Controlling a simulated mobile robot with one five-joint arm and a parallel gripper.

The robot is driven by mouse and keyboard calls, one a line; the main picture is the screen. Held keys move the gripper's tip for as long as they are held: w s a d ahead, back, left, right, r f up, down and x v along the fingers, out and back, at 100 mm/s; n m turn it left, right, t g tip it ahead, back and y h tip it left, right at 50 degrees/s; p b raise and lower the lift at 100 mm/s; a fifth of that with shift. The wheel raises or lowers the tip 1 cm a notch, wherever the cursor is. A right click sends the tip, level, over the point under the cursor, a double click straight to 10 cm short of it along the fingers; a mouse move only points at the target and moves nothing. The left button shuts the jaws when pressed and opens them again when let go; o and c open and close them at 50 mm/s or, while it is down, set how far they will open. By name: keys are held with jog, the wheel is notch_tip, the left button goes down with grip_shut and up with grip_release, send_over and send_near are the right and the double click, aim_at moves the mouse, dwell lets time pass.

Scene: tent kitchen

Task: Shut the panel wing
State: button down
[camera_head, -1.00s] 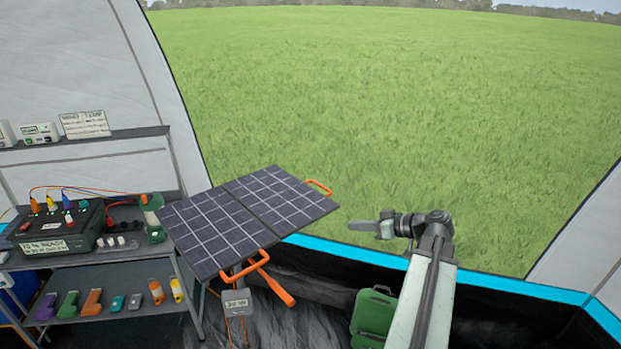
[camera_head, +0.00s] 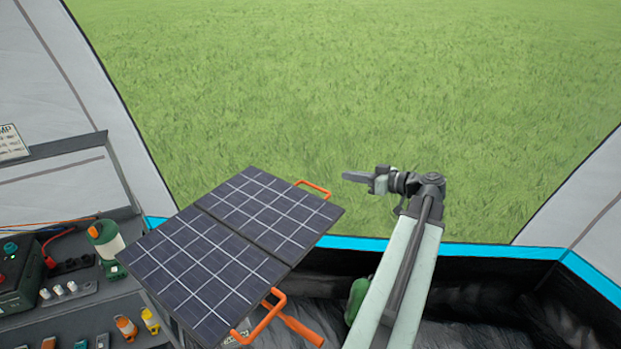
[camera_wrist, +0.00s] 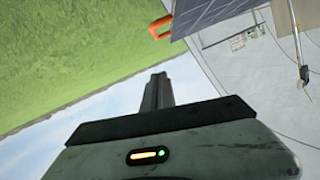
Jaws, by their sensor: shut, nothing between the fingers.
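The solar panel lies unfolded, its two dark gridded halves side by side and tilted. The near half (camera_head: 205,275) carries an orange handle (camera_head: 262,318) at its lower right. The far wing (camera_head: 268,208) carries an orange handle (camera_head: 314,188) at its far right edge. My gripper (camera_head: 346,176) is shut and empty, to the right of the far wing's handle and apart from it in the head view. In the wrist view my gripper (camera_wrist: 158,78) points up the picture. The panel's edge (camera_wrist: 200,15) and an orange handle (camera_wrist: 159,27) show beyond it.
A shelf unit with a dark power box (camera_head: 20,275), a lantern (camera_head: 106,240) and several small tools stands at the left. A green case (camera_head: 357,298) is partly hidden behind my arm. Open grass lies beyond the tent's blue-edged sill (camera_head: 470,249).

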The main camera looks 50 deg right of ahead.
jog(key=w+a+f+b, duration=0.1)
jog(key=w+f+b, duration=0.1)
jog(key=w, duration=0.1)
jog(key=w+f+b, duration=0.2)
jog(key=w, duration=0.1)
jog(key=w+a+f+b, duration=0.1)
jog(key=w+f+b, duration=0.1)
jog(key=w, duration=0.1)
jog(key=shift+w+a+f, duration=0.2)
jog(key=shift+w+a, duration=0.15)
